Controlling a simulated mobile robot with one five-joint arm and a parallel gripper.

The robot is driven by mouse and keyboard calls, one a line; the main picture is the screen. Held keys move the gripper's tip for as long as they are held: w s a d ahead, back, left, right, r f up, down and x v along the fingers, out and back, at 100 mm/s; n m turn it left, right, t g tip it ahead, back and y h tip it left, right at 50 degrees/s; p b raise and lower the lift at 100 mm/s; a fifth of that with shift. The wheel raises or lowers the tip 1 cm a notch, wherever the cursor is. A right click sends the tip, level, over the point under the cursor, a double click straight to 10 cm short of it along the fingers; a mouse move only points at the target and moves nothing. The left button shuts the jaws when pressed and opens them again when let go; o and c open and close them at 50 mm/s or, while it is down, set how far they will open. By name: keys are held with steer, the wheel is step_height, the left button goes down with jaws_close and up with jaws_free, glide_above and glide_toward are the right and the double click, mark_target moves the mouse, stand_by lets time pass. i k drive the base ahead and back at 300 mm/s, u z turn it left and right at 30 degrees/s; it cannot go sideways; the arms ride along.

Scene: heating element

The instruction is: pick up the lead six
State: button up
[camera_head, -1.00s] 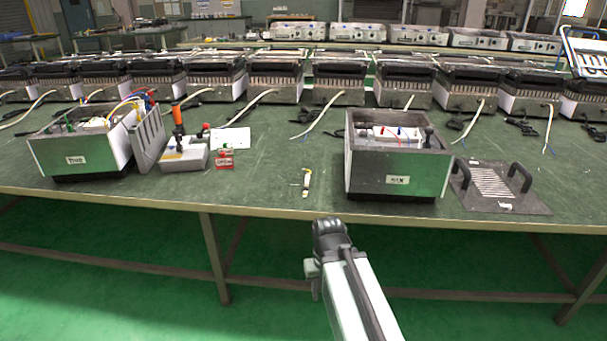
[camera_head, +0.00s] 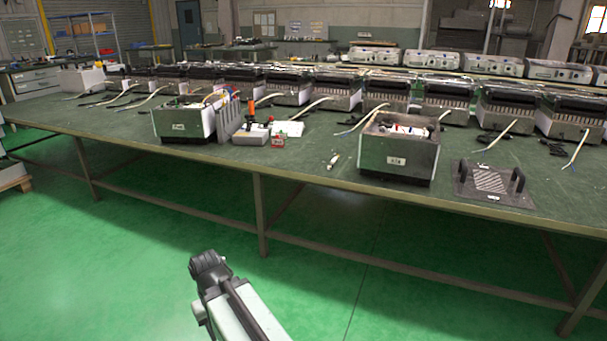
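No lead is readable as number six. Coloured leads (camera_head: 212,98) show in the open metal box (camera_head: 183,125) at the left of the table, partly hidden by its walls. Small red and blue parts show inside the right box (camera_head: 398,155), too small to make out. A small white and yellow piece (camera_head: 332,161) lies on the table between the boxes; I cannot tell what it is. My gripper (camera_head: 208,264) is over the green floor, in front of the table and below its top, apart from everything. Its fingers are too small and dark to tell if they are open.
The long green table (camera_head: 330,187) crosses the view, with legs and a low rail beneath. A black plate with two handles (camera_head: 490,182) lies at the right. A row of heater units with pale cables stands behind. The floor in front is clear.

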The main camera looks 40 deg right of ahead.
mark_target(334, 161)
steer(key=u, duration=3.7)
steer(key=i, duration=0.15)
steer(key=z, duration=2.95)
steer(key=i, duration=1.3)
steer(key=z, duration=0.6)
steer(key=i, duration=1.05)
steer(key=z, duration=0.65)
steer(key=k, duration=0.7)
steer(key=z, duration=0.3)
steer(key=i, duration=0.7)
steer(key=u, duration=0.15)
steer(key=k, duration=0.85)
steer(key=z, duration=0.15)
steer(key=i, duration=0.45)
